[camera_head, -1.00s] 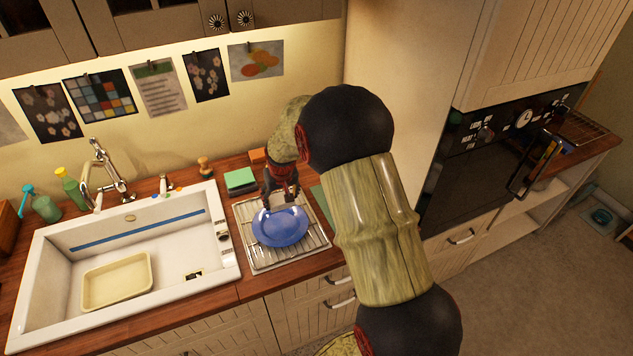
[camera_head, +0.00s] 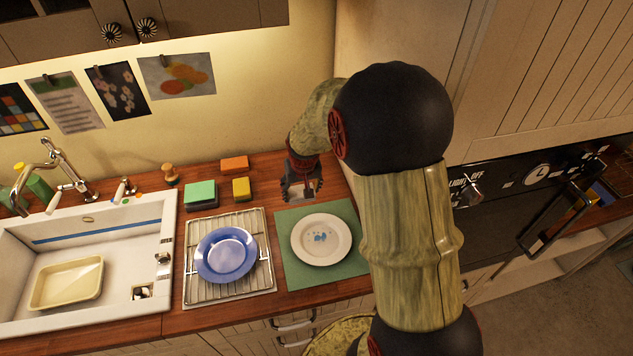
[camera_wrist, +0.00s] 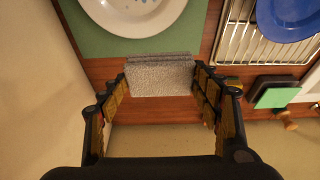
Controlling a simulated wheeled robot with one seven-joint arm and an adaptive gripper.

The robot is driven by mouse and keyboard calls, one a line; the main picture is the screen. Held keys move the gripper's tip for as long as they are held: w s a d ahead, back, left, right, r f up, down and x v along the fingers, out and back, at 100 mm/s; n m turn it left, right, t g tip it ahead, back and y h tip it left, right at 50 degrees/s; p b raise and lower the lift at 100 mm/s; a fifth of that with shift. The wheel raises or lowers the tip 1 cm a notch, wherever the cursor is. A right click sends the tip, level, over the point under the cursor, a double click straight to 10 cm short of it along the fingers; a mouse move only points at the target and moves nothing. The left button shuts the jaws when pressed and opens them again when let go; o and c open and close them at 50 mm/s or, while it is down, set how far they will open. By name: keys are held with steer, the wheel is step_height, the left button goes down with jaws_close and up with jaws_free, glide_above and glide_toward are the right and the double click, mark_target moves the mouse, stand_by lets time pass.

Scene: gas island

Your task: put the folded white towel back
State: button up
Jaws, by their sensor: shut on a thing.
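The folded white towel (camera_wrist: 160,78) looks pale grey in the wrist view, its folded layers showing along the upper edge. My gripper (camera_wrist: 163,84) is shut on it, one finger at each side. In the head view my gripper (camera_head: 302,189) points down over the wooden counter, behind the green mat and close to the wall. The towel is mostly covered by the fingers there. I cannot tell whether it touches the counter.
A white plate (camera_head: 321,239) lies on the green mat (camera_head: 293,277), just in front of my gripper. To the left are a wire rack (camera_head: 201,290) with a blue plate (camera_head: 226,254), and several sponges, including a yellow one (camera_head: 241,189). A tall cabinet side stands close on the right.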

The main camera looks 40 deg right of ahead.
steer(key=shift+w+d+f, duration=0.1)
steer(key=shift+d+f, duration=0.1)
steer(key=shift+d, duration=0.25)
steer(key=w+d+f, duration=0.9)
steer(key=shift+w+d+f, duration=0.15)
steer(key=shift+w+f, duration=0.05)
steer(key=shift+f, duration=1.7)
steer(key=shift+f, duration=0.15)
steer(key=o, duration=1.2)
